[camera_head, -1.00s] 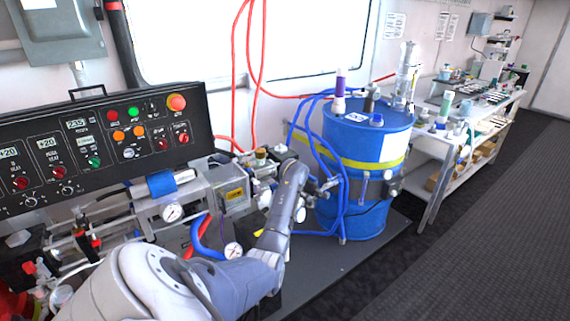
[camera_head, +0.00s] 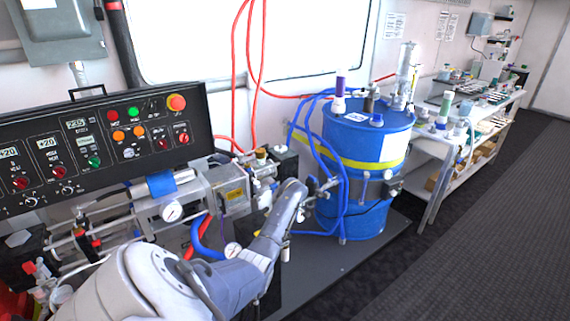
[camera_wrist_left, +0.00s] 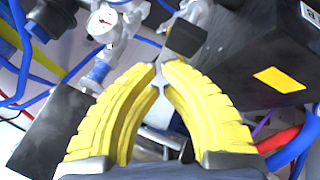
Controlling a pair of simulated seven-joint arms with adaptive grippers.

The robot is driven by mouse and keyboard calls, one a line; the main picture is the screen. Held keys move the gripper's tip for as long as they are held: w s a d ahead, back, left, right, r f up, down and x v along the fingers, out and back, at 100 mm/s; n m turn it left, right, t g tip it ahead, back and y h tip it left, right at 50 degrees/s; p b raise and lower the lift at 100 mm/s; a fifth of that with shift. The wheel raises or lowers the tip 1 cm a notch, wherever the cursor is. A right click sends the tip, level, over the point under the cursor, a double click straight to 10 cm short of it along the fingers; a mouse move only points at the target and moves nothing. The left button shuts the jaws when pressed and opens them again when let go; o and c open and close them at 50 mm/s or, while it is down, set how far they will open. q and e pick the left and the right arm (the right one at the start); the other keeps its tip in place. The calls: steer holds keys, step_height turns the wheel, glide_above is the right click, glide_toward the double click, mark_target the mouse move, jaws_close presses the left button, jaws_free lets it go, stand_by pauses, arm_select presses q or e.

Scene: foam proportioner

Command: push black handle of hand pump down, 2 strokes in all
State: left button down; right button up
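My left arm reaches in from the bottom left in the head view, its wrist beside the blue drum. Its own link hides the gripper there. In the left wrist view my left gripper (camera_wrist_left: 161,68) has two curved yellow fingers with their tips drawn together, and I see nothing clearly clamped between them. A small black block (camera_wrist_left: 187,38), which looks like the black handle, sits just beyond the tips on a silver metal part (camera_wrist_left: 160,112). Whether the fingers touch it I cannot tell. The pump's handle cannot be made out in the head view. My right gripper is not in view.
The blue drum (camera_head: 372,150) with a yellow band and blue hoses stands right of my wrist. A control panel (camera_head: 100,140) and pipework with gauges (camera_head: 172,211) lie to the left. A black box (camera_wrist_left: 262,55) is close on the right in the left wrist view. The floor at right is clear.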

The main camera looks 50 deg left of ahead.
arm_select(q)
steer(key=shift+f, duration=0.3)
steer(key=shift+f, duration=2.2)
stand_by(3.6)
steer(key=shift+r, duration=2.15)
steer(key=shift+r, duration=2.55)
